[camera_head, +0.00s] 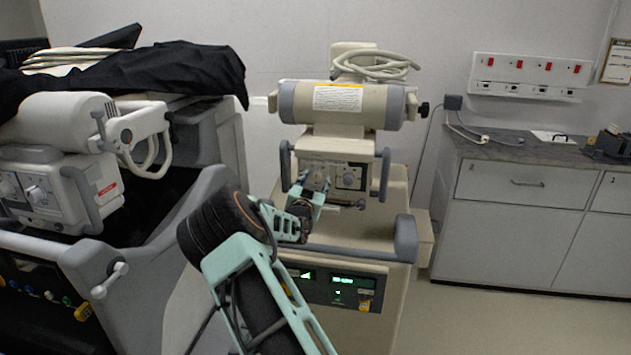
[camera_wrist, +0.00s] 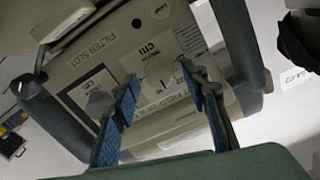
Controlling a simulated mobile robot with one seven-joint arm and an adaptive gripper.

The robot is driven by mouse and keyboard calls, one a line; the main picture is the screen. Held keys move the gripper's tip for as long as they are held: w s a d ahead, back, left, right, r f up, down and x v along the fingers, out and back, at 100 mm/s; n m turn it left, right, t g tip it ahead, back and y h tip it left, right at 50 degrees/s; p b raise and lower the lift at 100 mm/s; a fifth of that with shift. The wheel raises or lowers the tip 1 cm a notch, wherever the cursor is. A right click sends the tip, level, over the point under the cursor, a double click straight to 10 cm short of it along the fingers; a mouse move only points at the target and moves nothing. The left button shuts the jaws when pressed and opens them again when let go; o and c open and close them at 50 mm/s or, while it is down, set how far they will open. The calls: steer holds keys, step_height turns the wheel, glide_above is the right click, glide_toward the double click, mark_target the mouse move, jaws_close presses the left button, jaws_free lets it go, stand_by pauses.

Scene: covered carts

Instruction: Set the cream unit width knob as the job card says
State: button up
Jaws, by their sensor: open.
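The cream unit (camera_head: 302,105) stands in the middle of the head view, with a front panel of two knobs under its tube. The right knob (camera_head: 349,179) shows clear of my arm; the left knob is partly covered by my gripper (camera_head: 318,183). In the wrist view my gripper (camera_wrist: 164,82) is open, its fingers pointing at the panel. A pale dial (camera_wrist: 160,72) lies between the fingertips. Another round knob (camera_wrist: 98,103) is beside the left finger. The lettering is too small to tell surely which is width. Contact with a knob cannot be told.
Grey handles flank the cream panel. A framed card (camera_head: 617,62) hangs on the right wall, unreadable. A counter (camera_head: 520,150) stands right; floor before it is clear.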

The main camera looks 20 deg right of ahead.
steer(key=shift+c, duration=0.5)
jaws_close()
steer(key=shift+f+n+b, duration=0.1)
steer(key=shift+n+b, duration=0.2)
steer(key=shift+b, duration=0.05)
steer(key=n+b, duration=0.1)
steer(key=n, duration=0.1)
steer(key=shift+n+b, duration=0.75)
steer(key=shift+n, duration=0.75)
steer(key=shift+o, duration=0.5)
jaws_free()
